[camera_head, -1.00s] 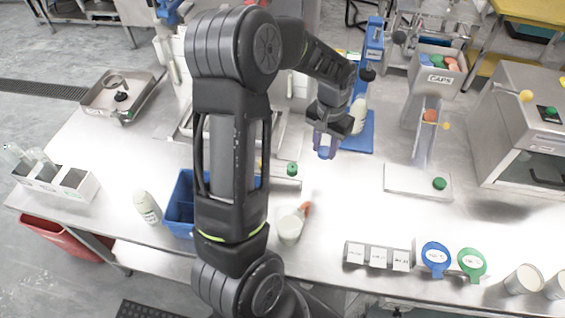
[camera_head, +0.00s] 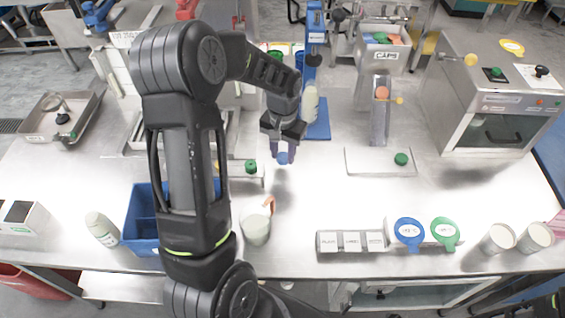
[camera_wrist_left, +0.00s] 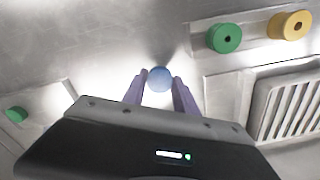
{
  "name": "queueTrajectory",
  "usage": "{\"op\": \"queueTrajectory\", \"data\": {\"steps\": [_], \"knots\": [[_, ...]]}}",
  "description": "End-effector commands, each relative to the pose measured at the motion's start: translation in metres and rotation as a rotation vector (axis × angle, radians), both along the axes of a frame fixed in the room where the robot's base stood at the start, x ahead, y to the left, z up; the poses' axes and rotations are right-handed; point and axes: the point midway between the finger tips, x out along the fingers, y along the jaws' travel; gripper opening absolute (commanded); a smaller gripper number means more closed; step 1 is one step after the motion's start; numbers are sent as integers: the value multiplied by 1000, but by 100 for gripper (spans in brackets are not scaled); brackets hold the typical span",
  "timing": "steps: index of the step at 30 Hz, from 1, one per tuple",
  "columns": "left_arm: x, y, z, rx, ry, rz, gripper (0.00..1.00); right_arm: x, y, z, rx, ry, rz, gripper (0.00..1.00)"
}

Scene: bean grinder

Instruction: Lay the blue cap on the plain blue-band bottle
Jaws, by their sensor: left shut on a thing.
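My left gripper (camera_head: 282,152) is shut on the small round blue cap (camera_head: 282,158), held above the bare table in front of the blue press stand. In the left wrist view the cap (camera_wrist_left: 158,78) sits between the two purple fingertips (camera_wrist_left: 158,88). A pale bottle (camera_head: 309,103) stands upright on the base of the blue press (camera_head: 318,132), behind the gripper. I cannot make out a blue band on either bottle. My right gripper is not in view.
The caps dispenser (camera_head: 383,55) stands behind.

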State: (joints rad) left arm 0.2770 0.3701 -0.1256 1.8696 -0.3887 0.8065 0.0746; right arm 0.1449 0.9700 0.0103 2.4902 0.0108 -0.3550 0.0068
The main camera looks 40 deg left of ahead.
Motion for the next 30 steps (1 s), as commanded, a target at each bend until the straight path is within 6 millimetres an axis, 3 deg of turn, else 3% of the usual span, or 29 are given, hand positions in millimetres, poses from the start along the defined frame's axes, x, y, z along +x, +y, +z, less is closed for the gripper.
{"op": "queueTrajectory", "data": {"steps": [4, 11, 24, 25, 30], "knots": [[0, 0, -5, 0, 1, 0, 0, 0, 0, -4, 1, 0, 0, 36], [0, 0, -37, 0, 1, 0, 0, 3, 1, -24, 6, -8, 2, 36], [0, 0, -42, 0, 0, 0, 0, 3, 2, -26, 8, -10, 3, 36], [0, 0, -41, 0, 0, 0, 36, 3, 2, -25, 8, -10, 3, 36], [0, 0, -40, 0, 0, 0, 50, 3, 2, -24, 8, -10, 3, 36]]}}
